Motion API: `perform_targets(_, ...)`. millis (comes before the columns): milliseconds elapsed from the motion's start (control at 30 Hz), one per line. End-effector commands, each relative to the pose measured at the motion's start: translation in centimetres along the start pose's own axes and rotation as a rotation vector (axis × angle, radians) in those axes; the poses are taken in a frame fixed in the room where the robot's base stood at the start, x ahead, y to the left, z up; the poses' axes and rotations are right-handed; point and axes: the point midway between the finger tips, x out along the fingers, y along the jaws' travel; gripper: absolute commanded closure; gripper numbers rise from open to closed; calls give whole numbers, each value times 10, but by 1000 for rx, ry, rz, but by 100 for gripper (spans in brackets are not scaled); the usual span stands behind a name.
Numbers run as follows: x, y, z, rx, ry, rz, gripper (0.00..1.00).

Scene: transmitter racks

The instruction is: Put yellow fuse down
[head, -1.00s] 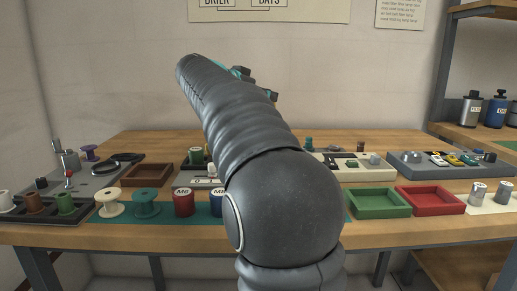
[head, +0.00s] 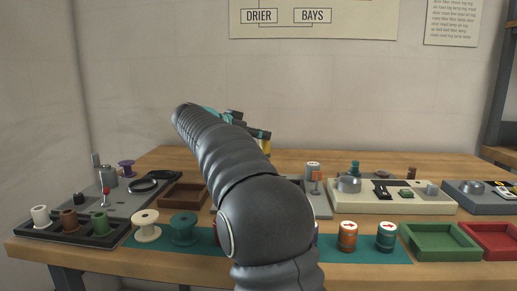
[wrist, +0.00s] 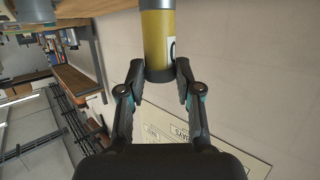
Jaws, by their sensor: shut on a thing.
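The yellow fuse (wrist: 158,38) is a yellow cylinder with a grey metal end band and a white label, seen close up in the wrist view. My gripper (wrist: 160,78) is shut on its near end; the far end runs out of the picture. In the head view a small piece of the yellow fuse (head: 265,144) shows beside my gripper (head: 250,130), above the back part of the bench. My arm hides much of the middle of the bench and most of the gripper.
On the wooden bench (head: 300,158) are a brown tray (head: 183,195), a green tray (head: 443,242) and a red tray (head: 497,238). Spools and canisters stand on a teal mat (head: 330,250) along the front. A cream panel (head: 390,200) stands right of my arm. Bare wood shows at the back.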

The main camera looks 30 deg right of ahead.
Motion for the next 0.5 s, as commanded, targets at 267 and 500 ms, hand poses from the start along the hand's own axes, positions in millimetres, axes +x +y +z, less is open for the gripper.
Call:
perform_targets(267, 7, -2, 28, -2, -1, 0, 100)
perform_targets(500, 11, -2, 40, 2, 0, 0, 100)
